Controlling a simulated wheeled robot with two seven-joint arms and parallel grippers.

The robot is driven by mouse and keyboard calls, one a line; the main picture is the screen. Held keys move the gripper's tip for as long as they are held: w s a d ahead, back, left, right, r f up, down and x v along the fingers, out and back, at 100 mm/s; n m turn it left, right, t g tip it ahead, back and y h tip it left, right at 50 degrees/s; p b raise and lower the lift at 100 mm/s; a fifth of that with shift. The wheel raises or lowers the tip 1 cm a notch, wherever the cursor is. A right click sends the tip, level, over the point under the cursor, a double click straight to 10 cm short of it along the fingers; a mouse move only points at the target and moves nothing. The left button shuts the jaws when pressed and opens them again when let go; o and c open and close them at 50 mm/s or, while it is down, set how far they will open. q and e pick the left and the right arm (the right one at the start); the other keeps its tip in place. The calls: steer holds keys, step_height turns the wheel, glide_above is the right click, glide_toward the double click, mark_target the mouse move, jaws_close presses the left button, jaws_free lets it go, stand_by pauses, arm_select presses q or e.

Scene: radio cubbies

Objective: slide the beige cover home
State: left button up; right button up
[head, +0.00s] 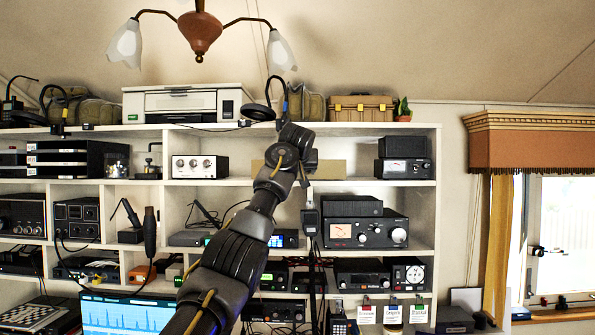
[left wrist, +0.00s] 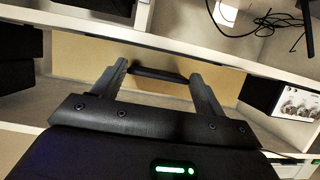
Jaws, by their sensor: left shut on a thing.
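The beige cover (head: 332,169) is a flat panel across the middle of the wide upper cubby, partly hidden behind my left arm in the head view. It fills much of the background in the left wrist view (left wrist: 80,55) and carries a dark bar handle (left wrist: 150,73). My left gripper (left wrist: 158,76) is at the cover, with its two fingers on the ends of that handle, shut on it. In the head view my wrist hides the fingertips. My right gripper is not in view.
A white unit with knobs (head: 200,167) stands left of the cover; it also shows in the left wrist view (left wrist: 290,100). Stacked black boxes (head: 403,158) stand to its right. A shelf board runs below, with a black radio (head: 365,232) underneath. A lamp (head: 200,35) hangs above.

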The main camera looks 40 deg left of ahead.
arm_select(q)
steer(key=shift+w+a, duration=0.3)
steer(key=shift+w, duration=0.15)
steer(key=shift+w+a+r, duration=0.1)
steer(key=shift+w+a, duration=0.1)
steer(key=shift+w, duration=0.05)
steer(key=shift+w+a, duration=0.25)
steer(key=o, duration=1.2)
steer(key=shift+c, duration=0.2)
